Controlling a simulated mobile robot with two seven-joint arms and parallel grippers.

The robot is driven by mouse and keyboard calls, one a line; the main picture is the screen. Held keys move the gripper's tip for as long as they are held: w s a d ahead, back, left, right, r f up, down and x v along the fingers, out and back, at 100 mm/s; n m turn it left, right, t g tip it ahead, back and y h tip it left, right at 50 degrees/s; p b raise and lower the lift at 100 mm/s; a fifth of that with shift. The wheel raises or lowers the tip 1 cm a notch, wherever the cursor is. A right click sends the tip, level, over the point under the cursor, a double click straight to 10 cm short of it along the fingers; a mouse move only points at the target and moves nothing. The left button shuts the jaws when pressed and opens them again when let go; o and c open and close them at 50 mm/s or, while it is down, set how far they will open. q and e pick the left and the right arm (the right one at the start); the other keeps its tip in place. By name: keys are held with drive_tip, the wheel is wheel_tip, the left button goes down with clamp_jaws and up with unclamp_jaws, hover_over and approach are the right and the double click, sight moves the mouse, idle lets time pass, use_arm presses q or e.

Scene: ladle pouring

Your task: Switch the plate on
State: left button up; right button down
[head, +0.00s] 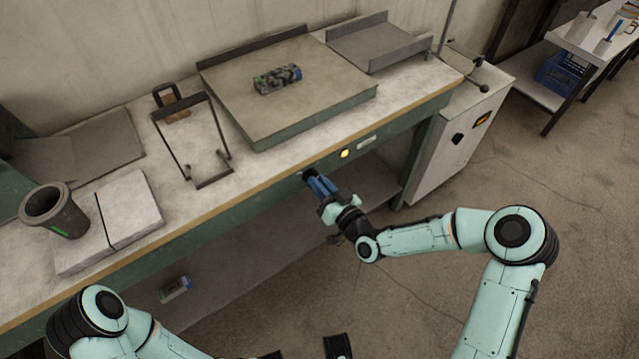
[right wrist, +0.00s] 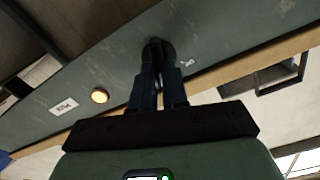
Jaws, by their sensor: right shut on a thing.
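The grey plate (head: 240,100) is a broad flat slab on the workbench, with a raised dark rim at the back. A dark knob (head: 309,174) sits on the green front panel (head: 262,194) below it. My right gripper (head: 312,180) is shut on the knob; in the right wrist view its blue fingers (right wrist: 158,65) meet at the dark knob (right wrist: 158,47), which they partly hide. A round lamp (head: 344,154) beside the knob glows yellow-orange, also in the right wrist view (right wrist: 99,96).
A patterned block (head: 277,79) lies on the plate. A black wire frame (head: 192,140), a dark cup (head: 52,210) and pale slabs (head: 130,205) stand to the left on the bench. A small can-like item (head: 174,289) lies on the lower shelf. A grey cabinet (head: 455,135) stands at the right.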

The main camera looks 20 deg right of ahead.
drive_tip(key=m, duration=0.5)
drive_tip(key=shift+d+f+p, duration=0.1)
drive_tip(key=shift+p, duration=0.2)
idle(0.4)
drive_tip(key=c, duration=1.1)
unclamp_jaws()
drive_tip(key=shift+c, duration=0.2)
drive_tip(key=p+v, duration=0.1)
drive_tip(key=v, duration=1.2)
drive_tip(key=shift+s, duration=0.2)
